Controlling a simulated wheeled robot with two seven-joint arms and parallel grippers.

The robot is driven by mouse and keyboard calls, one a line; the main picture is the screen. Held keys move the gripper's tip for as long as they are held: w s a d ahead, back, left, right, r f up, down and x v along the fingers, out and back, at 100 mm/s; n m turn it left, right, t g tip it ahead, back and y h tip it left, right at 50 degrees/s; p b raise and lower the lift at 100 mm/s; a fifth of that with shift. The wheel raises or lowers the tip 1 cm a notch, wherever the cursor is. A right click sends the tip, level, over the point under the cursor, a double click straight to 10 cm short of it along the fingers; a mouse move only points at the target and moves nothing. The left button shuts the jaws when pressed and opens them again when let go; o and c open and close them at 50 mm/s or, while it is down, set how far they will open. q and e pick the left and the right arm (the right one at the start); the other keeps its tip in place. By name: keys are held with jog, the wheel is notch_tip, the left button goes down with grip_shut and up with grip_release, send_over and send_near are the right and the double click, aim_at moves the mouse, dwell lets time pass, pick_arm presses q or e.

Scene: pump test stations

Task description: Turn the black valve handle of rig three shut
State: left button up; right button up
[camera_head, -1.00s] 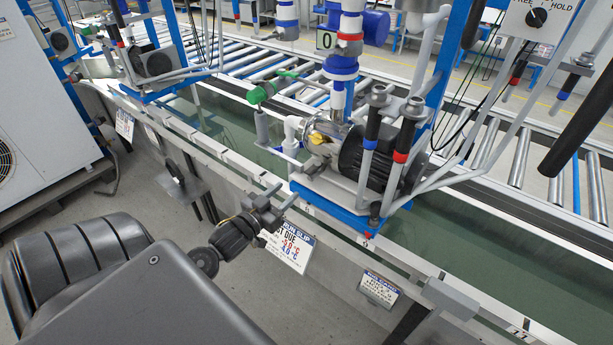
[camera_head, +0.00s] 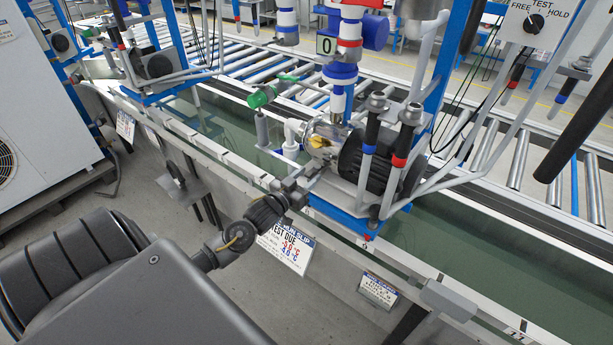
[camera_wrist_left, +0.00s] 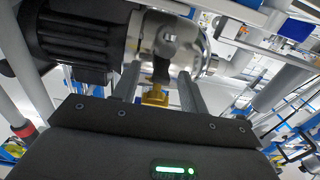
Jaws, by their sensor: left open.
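The pump rig in front of me has a steel pump head (camera_head: 322,140) and a black finned motor (camera_head: 372,165). A yellow fitting (camera_head: 317,141) sits on the pump head. In the left wrist view the yellow fitting (camera_wrist_left: 155,96) and a dark grey lever-like part (camera_wrist_left: 163,62) show between my fingers; I cannot tell if this part is the black valve handle. My left gripper (camera_head: 308,180) is open, close in front of the pump head at the base's near edge. It also shows in the left wrist view (camera_wrist_left: 158,90). Contact cannot be told. My right gripper is out of view.
The rig stands on a blue base (camera_head: 345,222) above a water trough (camera_head: 460,255). Upright hoses with blue and red bands flank the motor. A green valve (camera_head: 262,96) is behind left. A test switch box (camera_head: 535,22) is upper right. A roller conveyor (camera_head: 250,60) runs behind.

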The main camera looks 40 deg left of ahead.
pick_arm(q)
jog(key=shift+w, duration=0.1)
grip_shut()
dwell(0.3)
